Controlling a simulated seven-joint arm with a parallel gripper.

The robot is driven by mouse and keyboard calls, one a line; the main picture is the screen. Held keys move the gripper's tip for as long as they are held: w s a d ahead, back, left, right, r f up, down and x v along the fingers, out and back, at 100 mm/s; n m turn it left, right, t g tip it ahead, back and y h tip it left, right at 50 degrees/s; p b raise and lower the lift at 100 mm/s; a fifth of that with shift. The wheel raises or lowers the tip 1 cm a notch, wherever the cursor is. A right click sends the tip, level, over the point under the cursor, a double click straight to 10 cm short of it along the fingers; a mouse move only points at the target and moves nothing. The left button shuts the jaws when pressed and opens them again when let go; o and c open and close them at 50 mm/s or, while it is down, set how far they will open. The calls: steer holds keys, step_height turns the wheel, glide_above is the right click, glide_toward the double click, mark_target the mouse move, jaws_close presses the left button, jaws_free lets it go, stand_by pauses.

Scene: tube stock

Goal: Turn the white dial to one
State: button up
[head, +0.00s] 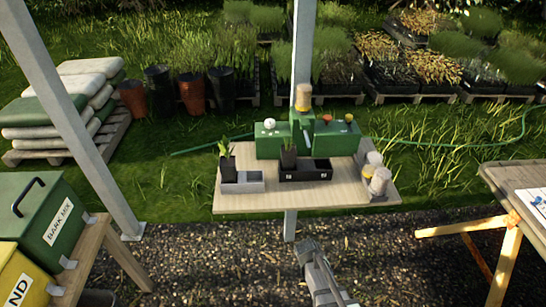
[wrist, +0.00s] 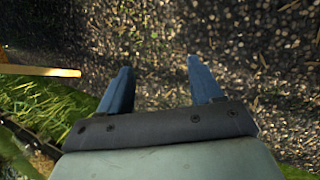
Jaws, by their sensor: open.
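The white dial (head: 269,123) is a small round knob on the left part of a green machine (head: 268,146), which stands at the back of a wooden table (head: 335,197). Its markings are too small to read. My gripper (head: 304,245) is below the table's front edge, over the dark gravel, well apart from the dial. In the wrist view its two blue fingers (wrist: 155,88) are spread with nothing between them.
Potted plants stand in a grey tray (head: 243,184) and a black tray (head: 304,171) before the machine. Jars (head: 380,182) stand at the table's right. An orange knob (head: 327,118) and a yellow knob (head: 348,118) sit right of the dial. A metal post (head: 303,60) rises behind.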

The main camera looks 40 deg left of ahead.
steer(key=s+a+r+n+t+y, duration=0.2)
steer(key=s+a+r, duration=0.35)
steer(key=a, duration=0.55)
steer(key=s+a+r+n+t+y, duration=0.1)
steer(key=s+a+r+n, duration=0.35)
steer(key=a, duration=0.75)
steer(key=s+a+r+t+y, duration=0.2)
steer(key=s+a+r, duration=0.5)
steer(key=a, duration=0.4)
steer(key=s+a+r+y, duration=0.1)
steer(key=s+a+r, duration=0.2)
steer(key=a+r, duration=0.7)
step_height(320, 180, up, 31)
steer(key=m+g+h, duration=0.2)
steer(key=m+g, duration=0.1)
steer(key=g, duration=0.4)
glide_above(270, 121)
step_height(270, 121, down, 14)
steer(key=shift+s+d+r, duration=0.1)
steer(key=shift+r, duration=0.05)
